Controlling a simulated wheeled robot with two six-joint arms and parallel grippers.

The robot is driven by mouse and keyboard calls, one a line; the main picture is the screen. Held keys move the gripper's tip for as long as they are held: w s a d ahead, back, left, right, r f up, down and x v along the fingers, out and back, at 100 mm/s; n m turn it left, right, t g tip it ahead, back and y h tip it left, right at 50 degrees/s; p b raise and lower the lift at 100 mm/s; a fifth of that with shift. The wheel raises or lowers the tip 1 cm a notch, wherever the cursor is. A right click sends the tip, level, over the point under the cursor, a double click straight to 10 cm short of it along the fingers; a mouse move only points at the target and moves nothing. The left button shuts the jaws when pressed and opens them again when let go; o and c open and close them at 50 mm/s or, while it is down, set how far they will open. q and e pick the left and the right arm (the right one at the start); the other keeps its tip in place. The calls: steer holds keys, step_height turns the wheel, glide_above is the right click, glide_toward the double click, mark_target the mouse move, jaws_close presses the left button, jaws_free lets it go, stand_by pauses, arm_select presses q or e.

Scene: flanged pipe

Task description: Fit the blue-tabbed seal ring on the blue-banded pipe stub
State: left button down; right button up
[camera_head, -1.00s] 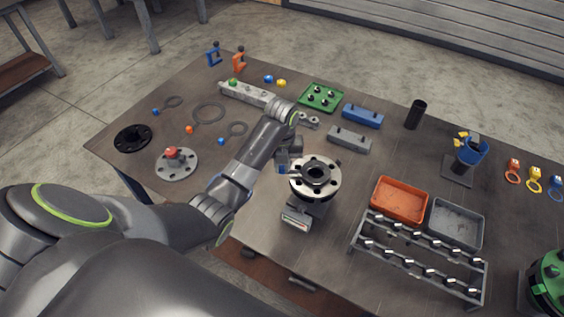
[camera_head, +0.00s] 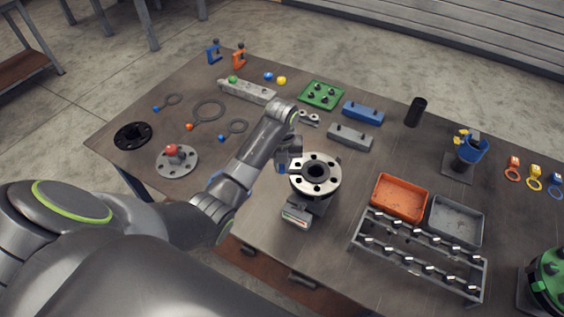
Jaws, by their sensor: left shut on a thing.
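A pale bolt-holed flange (camera_head: 328,184) with a dark central opening faces up on a stand near the table's front edge. My left gripper (camera_head: 287,162) is beside its left rim, shut, with a bit of blue low at its fingers. This looks like a blue tab; the ring itself I cannot make out clearly against the flange's opening. I cannot tell whether it is seated. No blue band is clearly visible on the stub. My right gripper is out of view.
An orange tray (camera_head: 399,198), a grey tray (camera_head: 457,222) and a bolt rack (camera_head: 420,262) stand right of the flange. A dark upright tube (camera_head: 415,113) stands behind.

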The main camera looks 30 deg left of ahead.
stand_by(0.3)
arm_select(q)
steer(key=c, duration=1.3)
jaws_free()
